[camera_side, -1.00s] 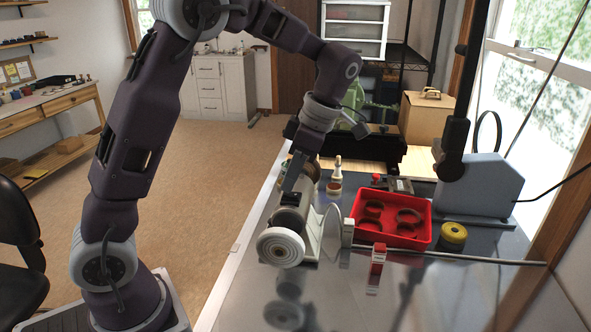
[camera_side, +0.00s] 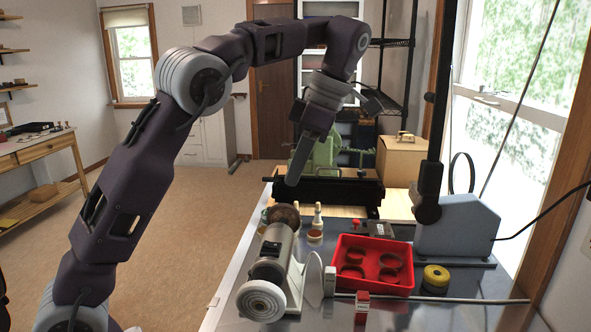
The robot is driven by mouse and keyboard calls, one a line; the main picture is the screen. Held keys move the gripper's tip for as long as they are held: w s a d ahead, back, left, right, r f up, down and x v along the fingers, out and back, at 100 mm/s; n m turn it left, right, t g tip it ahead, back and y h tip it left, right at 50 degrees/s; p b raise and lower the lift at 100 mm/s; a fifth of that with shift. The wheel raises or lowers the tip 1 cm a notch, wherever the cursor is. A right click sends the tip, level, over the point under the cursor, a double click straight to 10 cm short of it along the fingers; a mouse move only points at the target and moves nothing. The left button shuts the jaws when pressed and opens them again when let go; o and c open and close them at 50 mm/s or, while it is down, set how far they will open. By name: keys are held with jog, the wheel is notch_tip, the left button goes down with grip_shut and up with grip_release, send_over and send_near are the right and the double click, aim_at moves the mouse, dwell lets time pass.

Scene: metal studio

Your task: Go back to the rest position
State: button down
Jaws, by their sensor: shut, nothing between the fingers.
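My gripper (camera_side: 294,180) hangs from my raised arm above the far part of the metal bench, pointing down and slightly left. Its fingers are together with nothing between them. It is clear of the grey polishing machine (camera_side: 283,246), which stands below it with a pale round wheel (camera_side: 261,301) at the near end and a brown wheel (camera_side: 284,217) at the far end.
A red tray (camera_side: 345,244) with several dark rings sits right of the machine. A grey machine (camera_side: 458,228) with a dark post stands at the right.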

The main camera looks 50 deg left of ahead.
jog(key=s+d+r+m+t+h, duration=0.1)
jog(key=s+m+t, duration=0.1)
jog(key=s+m, duration=0.45)
jog(key=s+r+m+t+h, duration=0.1)
jog(key=s+m+t+h, duration=0.15)
jog(key=s+m, duration=0.35)
jog(key=s+d+f+m+t, duration=0.4)
jog(key=s+f+m, duration=0.5)
jog(key=m, duration=0.5)
jog(key=shift+s, duration=0.6)
jog(key=shift+m+y, duration=0.25)
